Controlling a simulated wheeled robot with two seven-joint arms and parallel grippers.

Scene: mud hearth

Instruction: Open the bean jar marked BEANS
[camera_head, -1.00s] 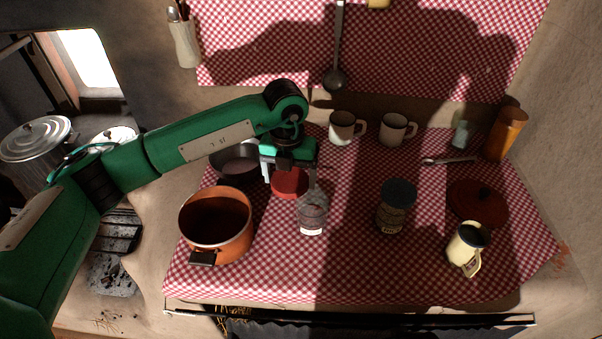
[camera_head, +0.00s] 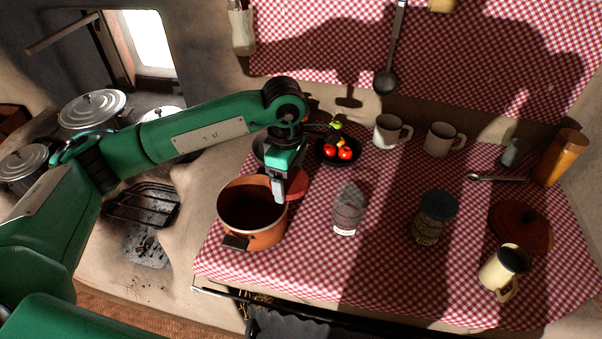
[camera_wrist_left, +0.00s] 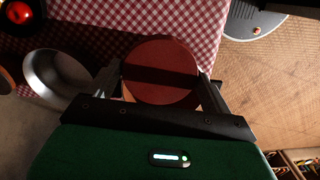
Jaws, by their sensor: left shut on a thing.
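A clear jar (camera_head: 347,212) with a pale label stands on the checked cloth. A second jar (camera_head: 434,216) with a dark lid (camera_head: 439,203) and a label stands to its right. Neither label can be read here, so I cannot tell which says BEANS. My left gripper (camera_head: 279,190) is beside the orange pot, left of the clear jar. It is shut on a round red lid (camera_head: 298,184). In the left wrist view the lid (camera_wrist_left: 160,72) sits between the two fingers (camera_wrist_left: 160,98). My right gripper is not in view.
The orange pot (camera_head: 230,205) stands close to my left gripper. A black plate (camera_head: 323,158) with red vegetables, two mugs (camera_head: 388,132) (camera_head: 438,140), a red-brown lid (camera_head: 522,228) and a cream jug (camera_head: 500,268) are also on the cloth. Cloth between the two jars is clear.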

